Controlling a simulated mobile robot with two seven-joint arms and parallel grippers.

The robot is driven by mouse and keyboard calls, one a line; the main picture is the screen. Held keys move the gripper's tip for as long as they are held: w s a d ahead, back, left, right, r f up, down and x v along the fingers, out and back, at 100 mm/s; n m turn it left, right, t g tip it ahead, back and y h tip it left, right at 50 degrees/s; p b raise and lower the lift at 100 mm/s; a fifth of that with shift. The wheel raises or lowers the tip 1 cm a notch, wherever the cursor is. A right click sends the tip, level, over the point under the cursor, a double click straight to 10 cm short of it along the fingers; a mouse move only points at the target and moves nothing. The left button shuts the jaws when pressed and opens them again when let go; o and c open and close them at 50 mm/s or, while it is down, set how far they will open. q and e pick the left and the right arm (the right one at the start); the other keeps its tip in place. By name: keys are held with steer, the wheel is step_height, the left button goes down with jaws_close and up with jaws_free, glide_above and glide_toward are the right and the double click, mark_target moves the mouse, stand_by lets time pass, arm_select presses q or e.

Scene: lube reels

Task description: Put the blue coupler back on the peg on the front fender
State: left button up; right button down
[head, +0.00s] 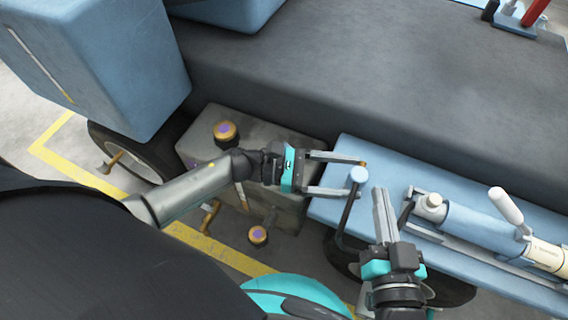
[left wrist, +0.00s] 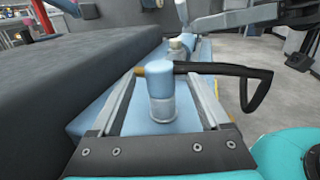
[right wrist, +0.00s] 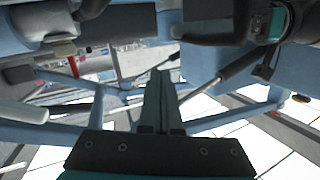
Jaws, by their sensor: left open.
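The blue coupler (head: 358,175) is a short upright blue cylinder near the left end of a light blue deck (head: 330,205). In the left wrist view the coupler (left wrist: 160,88) stands between my open fingers, with a grey band low on it. A black hose (left wrist: 225,70) and a brass tip (left wrist: 140,71) show beside it. My left gripper (head: 364,177) is open around the coupler; contact cannot be told. My right gripper (head: 380,192) is shut, with nothing visible in it, close to the right of the coupler; its fingers (right wrist: 158,95) meet in the right wrist view. No peg can be identified with certainty.
A blue cylinder tool with a white lever (head: 506,205) lies on the deck at right. A long dark grey body (head: 370,90) runs behind. A blue block (head: 110,60) overhangs a wheel (head: 125,150).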

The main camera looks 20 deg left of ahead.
arm_select(q)
steer(key=p+v, duration=0.1)
steer(key=v, duration=1.2)
steer(key=shift+p, duration=0.35)
arm_select(e)
steer(key=g, duration=0.1)
steer(key=d+f+g+h, duration=0.1)
steer(key=d+f+g, duration=0.1)
steer(key=shift+w+d+n+g+h, duration=0.2)
steer(key=shift+w+n+g+h, duration=0.1)
arm_select(q)
steer(key=shift+w+r, duration=0.1)
steer(key=shift+r, duration=0.05)
